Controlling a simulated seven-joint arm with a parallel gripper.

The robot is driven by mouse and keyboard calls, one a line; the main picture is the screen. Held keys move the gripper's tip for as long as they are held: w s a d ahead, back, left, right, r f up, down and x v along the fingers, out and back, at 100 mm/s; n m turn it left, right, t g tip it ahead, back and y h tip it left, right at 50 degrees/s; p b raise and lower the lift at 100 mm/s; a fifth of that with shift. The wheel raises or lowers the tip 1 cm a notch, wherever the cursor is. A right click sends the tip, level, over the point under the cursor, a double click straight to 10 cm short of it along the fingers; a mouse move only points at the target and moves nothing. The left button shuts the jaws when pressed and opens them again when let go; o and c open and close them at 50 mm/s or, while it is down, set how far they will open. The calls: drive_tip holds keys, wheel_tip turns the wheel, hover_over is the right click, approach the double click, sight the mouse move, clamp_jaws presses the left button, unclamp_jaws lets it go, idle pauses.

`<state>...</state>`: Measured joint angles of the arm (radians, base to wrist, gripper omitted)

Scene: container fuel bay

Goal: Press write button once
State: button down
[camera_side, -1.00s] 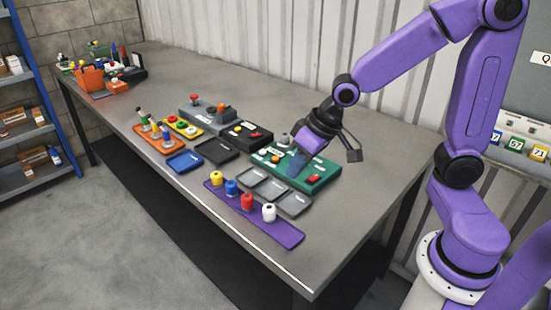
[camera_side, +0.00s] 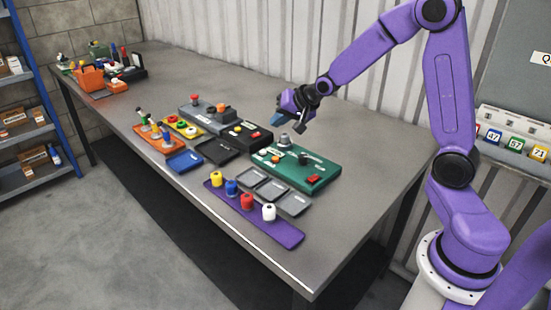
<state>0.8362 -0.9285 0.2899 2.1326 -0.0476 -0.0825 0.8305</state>
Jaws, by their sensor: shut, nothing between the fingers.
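My gripper (camera_side: 279,121) is shut and empty. It hangs in the air at the back of the bench, above and behind the gap between the green panel and the black box. It touches no button that I can see. The green panel (camera_side: 283,180) carries a red switch (camera_side: 313,179), a black knob (camera_side: 304,159), a grey knob (camera_side: 284,140) and small orange buttons (camera_side: 275,158). The black box (camera_side: 255,143) to its left has a red and a yellow button on top. The labels are too small to read, so I cannot tell which button is the write button.
A grey box (camera_side: 190,113) with red and orange controls stands further left. Grey trays (camera_side: 270,190) and a purple strip (camera_side: 285,235) with coloured knobs lie in front. An orange tool holder (camera_side: 90,80) stands far left. The bench's right end is clear.

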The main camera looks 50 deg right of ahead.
drive_tip(key=shift+f, duration=0.15)
drive_tip(key=shift+f, duration=4.25)
drive_tip(key=shift+f, duration=0.1)
drive_tip(key=shift+f, duration=0.35)
drive_tip(key=shift+f, duration=0.4)
drive_tip(key=shift+r, duration=0.85)
drive_tip(key=shift+r, duration=2.5)
